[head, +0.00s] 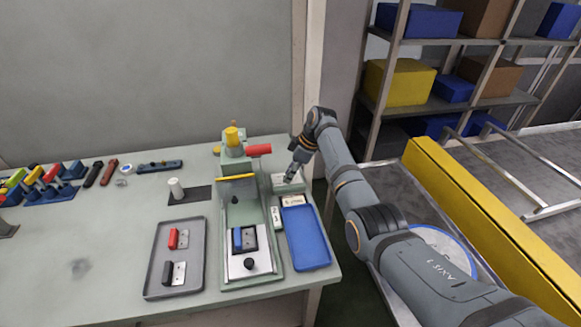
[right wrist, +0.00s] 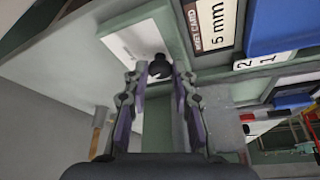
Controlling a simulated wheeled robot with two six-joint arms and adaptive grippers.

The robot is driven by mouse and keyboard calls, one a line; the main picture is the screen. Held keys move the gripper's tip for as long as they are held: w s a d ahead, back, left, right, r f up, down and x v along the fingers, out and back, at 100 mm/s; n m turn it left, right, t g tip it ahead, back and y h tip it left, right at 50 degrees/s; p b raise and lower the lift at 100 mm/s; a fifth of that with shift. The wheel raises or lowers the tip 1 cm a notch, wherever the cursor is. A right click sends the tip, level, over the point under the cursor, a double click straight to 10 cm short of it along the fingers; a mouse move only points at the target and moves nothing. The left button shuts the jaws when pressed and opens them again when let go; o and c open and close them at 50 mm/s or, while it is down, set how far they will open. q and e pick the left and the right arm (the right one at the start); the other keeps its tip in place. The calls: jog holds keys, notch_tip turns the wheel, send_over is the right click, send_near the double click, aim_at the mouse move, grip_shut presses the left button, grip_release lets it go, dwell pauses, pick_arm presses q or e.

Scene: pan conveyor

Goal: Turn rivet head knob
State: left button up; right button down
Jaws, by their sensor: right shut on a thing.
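The rivet head knob (right wrist: 159,67) is a small black knob on the white face of a low green box in the right wrist view. In the head view this box (head: 283,189) stands at the right rear of the table, and my gripper hides the knob. My right gripper (head: 291,176) reaches down to the box from the right. In the right wrist view its fingers (right wrist: 160,74) lie on either side of the knob and are shut on it. My left gripper is not in view.
Left of the box stands a green press with a red handle (head: 259,150) and a yellow bar (head: 236,177). A blue tray (head: 322,262) and a label card (head: 293,200) lie in front. A grey tray (head: 155,272) holds red and black parts. Tools line the table's rear left.

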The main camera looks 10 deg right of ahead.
jog(key=m+p, duration=0.2)
jog(key=p, duration=0.1)
jog(key=m+t+h+p, duration=0.1)
jog(key=m+p, duration=0.1)
jog(key=p, duration=0.2)
jog(key=m+t+p, duration=0.1)
jog(key=m+p, duration=0.2)
jog(key=shift+s+a+r+h+p, duration=0.2)
jog(key=shift+s+r+h+p, duration=0.05)
jog(key=shift+h+p, duration=0.05)
jog(key=shift+a+f+m+h+p, duration=0.15)
jog(key=shift+m+h+p, duration=0.45)
jog(key=shift+m+p, duration=0.8)
jog(key=shift+f+m, duration=0.1)
jog(key=shift+m, duration=0.3)
jog(key=c, duration=1.1)
grip_release()
jog(key=shift+t, duration=0.3)
jog(key=v, duration=1.2)
